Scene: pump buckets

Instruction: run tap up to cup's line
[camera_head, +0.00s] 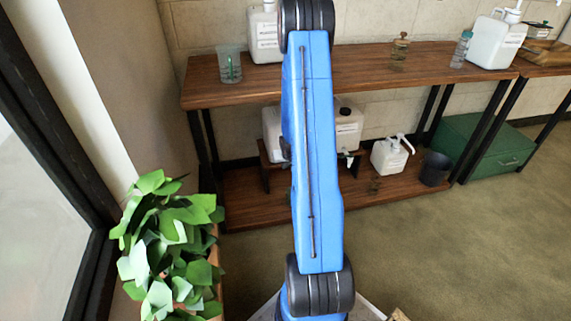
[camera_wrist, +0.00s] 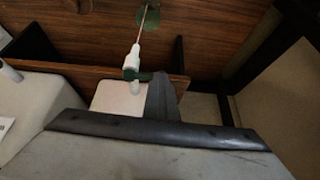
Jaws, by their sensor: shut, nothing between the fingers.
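In the wrist view, a white tap (camera_wrist: 133,60) with a dark green handle (camera_wrist: 140,75) sticks out from a white container (camera_wrist: 118,99). My gripper (camera_wrist: 162,88) is shut and empty, its tips close beside the handle; I cannot tell whether they touch. A thin pale streak, like a stream, runs from the spout to a round green translucent shape (camera_wrist: 148,18), which looks like the cup. The cup's line and level are not readable. My arm hides my gripper there.
The wooden upper shelf (camera_head: 370,70) lies over the container. A clear cup with green marks (camera_head: 230,66) stands on it. A white pump jug (camera_head: 391,155) and a dark bucket (camera_head: 435,169) stand to the right below. A leafy plant (camera_head: 168,245) is at front left.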

